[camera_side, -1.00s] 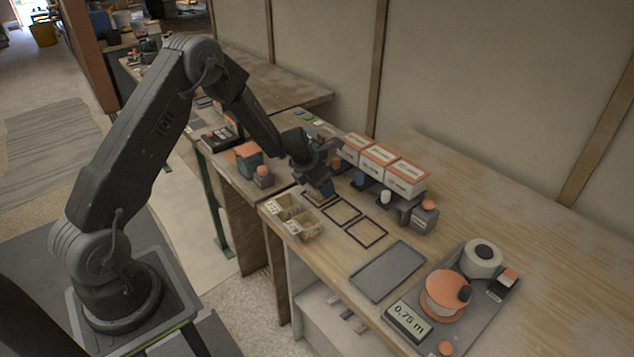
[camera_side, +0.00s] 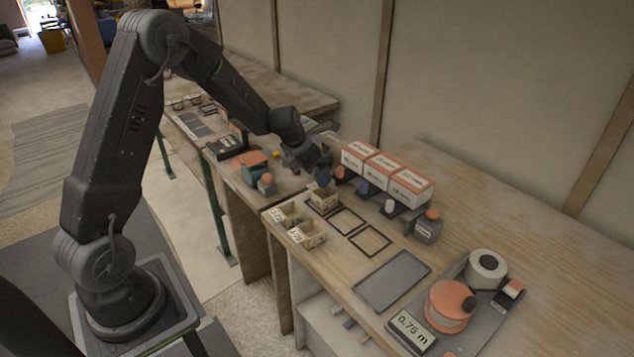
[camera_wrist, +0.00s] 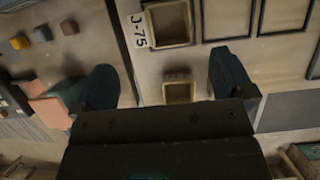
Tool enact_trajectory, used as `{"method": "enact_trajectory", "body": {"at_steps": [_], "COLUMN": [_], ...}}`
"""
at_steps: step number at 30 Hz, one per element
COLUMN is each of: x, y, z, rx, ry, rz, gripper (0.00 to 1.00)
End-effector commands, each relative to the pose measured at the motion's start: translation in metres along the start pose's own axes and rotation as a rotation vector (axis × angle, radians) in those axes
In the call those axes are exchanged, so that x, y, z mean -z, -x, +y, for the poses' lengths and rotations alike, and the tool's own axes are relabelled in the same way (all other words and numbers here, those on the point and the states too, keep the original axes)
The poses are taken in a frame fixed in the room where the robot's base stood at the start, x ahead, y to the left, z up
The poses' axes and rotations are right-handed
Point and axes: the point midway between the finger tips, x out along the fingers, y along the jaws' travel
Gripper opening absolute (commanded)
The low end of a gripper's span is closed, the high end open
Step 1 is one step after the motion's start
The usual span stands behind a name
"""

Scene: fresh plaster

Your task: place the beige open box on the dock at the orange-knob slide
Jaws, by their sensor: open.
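A beige open box (camera_side: 323,200) sits upright at the first of the black square frames on the bench, the one nearest the orange-knob slide (camera_side: 338,173). Two similar beige boxes, one (camera_side: 284,216) behind the other (camera_side: 308,236), stand to its left near the bench's front edge. My gripper (camera_side: 318,164) is above and behind the box, apart from it. In the wrist view my gripper (camera_wrist: 166,84) has its fingers wide apart with nothing held. Open boxes also show there, one (camera_wrist: 180,91) between the fingers and one (camera_wrist: 171,23) farther up.
Blue (camera_side: 364,187) and white (camera_side: 389,207) knobs follow along the slide row, beneath white-and-orange cartons (camera_side: 384,169). Two empty black frames and a grey tray (camera_side: 368,301) lie to the right.

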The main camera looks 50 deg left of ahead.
Motion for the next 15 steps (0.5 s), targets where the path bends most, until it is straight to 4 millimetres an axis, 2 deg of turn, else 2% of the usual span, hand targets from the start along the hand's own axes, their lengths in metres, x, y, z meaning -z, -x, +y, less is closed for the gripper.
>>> {"method": "enact_trajectory", "body": {"at_steps": [1, 6, 9, 11, 14, 15], "x": [-0.001, 0.0, -0.001, -0.002, 0.001, 0.004], "y": [0.009, 0.025, 0.037, 0.051, 0.087, 0.104], "z": [0.0, 0.0, -0.006, -0.015, -0.038, -0.05], "rx": [-0.001, 0.0, 0.003, 0.005, 0.011, 0.011], "ry": [0.0, -0.003, -0.068, -0.171, -0.456, -0.6], "rz": [-0.004, -0.001, -0.005, -0.013, -0.029, -0.037], "gripper": [1.0, 1.0, 1.0, 1.0, 1.0, 1.0]}}
